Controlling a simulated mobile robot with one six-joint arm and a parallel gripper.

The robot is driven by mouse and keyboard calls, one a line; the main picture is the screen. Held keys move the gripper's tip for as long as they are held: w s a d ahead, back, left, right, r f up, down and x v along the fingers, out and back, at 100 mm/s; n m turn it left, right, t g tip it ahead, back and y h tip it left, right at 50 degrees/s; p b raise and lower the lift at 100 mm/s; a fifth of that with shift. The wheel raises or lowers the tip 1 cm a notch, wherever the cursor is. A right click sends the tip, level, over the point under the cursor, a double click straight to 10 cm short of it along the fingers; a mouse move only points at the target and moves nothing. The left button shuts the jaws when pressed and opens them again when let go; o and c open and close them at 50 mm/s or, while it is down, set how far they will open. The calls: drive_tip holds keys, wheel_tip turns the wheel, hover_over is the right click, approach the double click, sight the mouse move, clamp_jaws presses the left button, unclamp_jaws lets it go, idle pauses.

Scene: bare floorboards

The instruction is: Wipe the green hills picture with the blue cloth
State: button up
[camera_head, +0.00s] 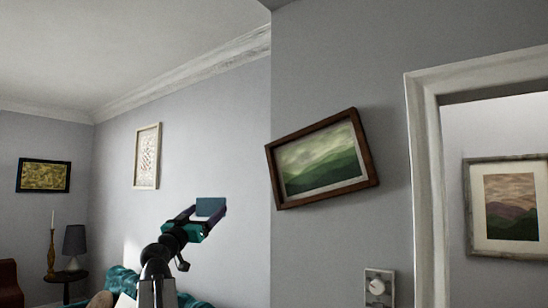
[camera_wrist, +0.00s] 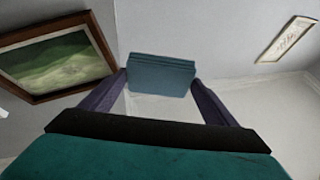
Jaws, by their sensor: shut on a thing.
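The green hills picture (camera_head: 322,160) hangs tilted on the grey wall in a dark reddish-brown frame, right of centre in the head view. It also shows at the upper left of the wrist view (camera_wrist: 58,65). My gripper (camera_head: 208,212) is raised to the left of the picture, apart from it. It is shut on the folded blue cloth (camera_wrist: 161,75), which sits between the two purple fingers. The cloth also shows at the gripper's tip in the head view (camera_head: 211,206). The cloth is not touching the picture.
A white door frame (camera_head: 427,180) stands right of the picture, with another framed picture (camera_head: 510,208) beyond it. A wall switch (camera_head: 379,287) is below. A pale framed picture (camera_head: 147,156) hangs behind my gripper.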

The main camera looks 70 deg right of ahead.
drive_tip(key=s+d+r+m+g+p, duration=0.1)
drive_tip(key=s+d+r+g, duration=0.2)
drive_tip(key=s+r, duration=0.5)
drive_tip(key=s+d+r+m+g+p, duration=0.2)
drive_tip(key=s+d+r+g, duration=0.2)
drive_tip(key=s+r, duration=0.5)
drive_tip(key=s+d, duration=0.1)
drive_tip(key=s, duration=0.2)
drive_tip(key=shift+s+d+m+y+p, duration=0.15)
drive_tip(key=shift+d+m+y+p, duration=0.15)
drive_tip(key=shift+d, duration=0.05)
drive_tip(key=shift+d, duration=0.15)
drive_tip(key=shift+s+d, duration=0.25)
drive_tip(key=shift+d, duration=0.65)
drive_tip(key=shift+s+d, duration=0.25)
drive_tip(key=shift+d, duration=0.7)
drive_tip(key=shift+s+d, duration=0.25)
drive_tip(key=shift+d, duration=0.65)
drive_tip(key=shift+s+d, duration=0.25)
drive_tip(key=shift+d, duration=0.8)
drive_tip(key=shift+s, duration=0.1)
drive_tip(key=shift+s+a+r, duration=0.15)
drive_tip(key=shift+s, duration=0.4)
drive_tip(key=shift+s+a+r, duration=0.1)
drive_tip(key=shift+s+a, duration=0.1)
drive_tip(key=shift+s, duration=0.3)
drive_tip(key=shift+s+a+r, duration=0.15)
drive_tip(key=shift+s, duration=0.4)
drive_tip(key=shift+s, duration=0.1)
